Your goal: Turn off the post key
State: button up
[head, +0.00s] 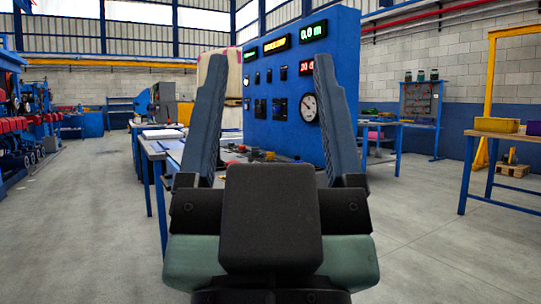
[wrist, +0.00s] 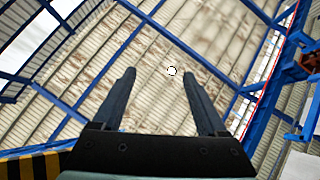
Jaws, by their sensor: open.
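A blue upright panel (head: 340,60) stands ahead, right of centre in the head view. It carries lit displays (head: 278,44), a round white gauge (head: 310,107) and several small dark switches (head: 260,108). Which of these is the post key I cannot tell; they are too small. Red, yellow and dark knobs (head: 268,155) sit on the desk at the panel's foot, partly hidden. My gripper (head: 269,62) is open and empty, its fingers pointing up in front of the panel, apart from it. In the wrist view my gripper (wrist: 158,72) faces only the roof.
A long blue-legged table (head: 158,147) runs ahead at left of centre. Another table (head: 503,134) with a yellow bin (head: 497,125) stands at right. Blue machinery (head: 10,110) lines the far left.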

jog(key=shift+r+p, duration=0.35)
jog(key=c, duration=0.5)
notch_tip(320, 180, up, 5)
jog(key=p, duration=0.5)
grip_shut()
notch_tip(320, 180, up, 46)
jog(key=p, duration=4.6)
jog(key=shift+r, duration=0.15)
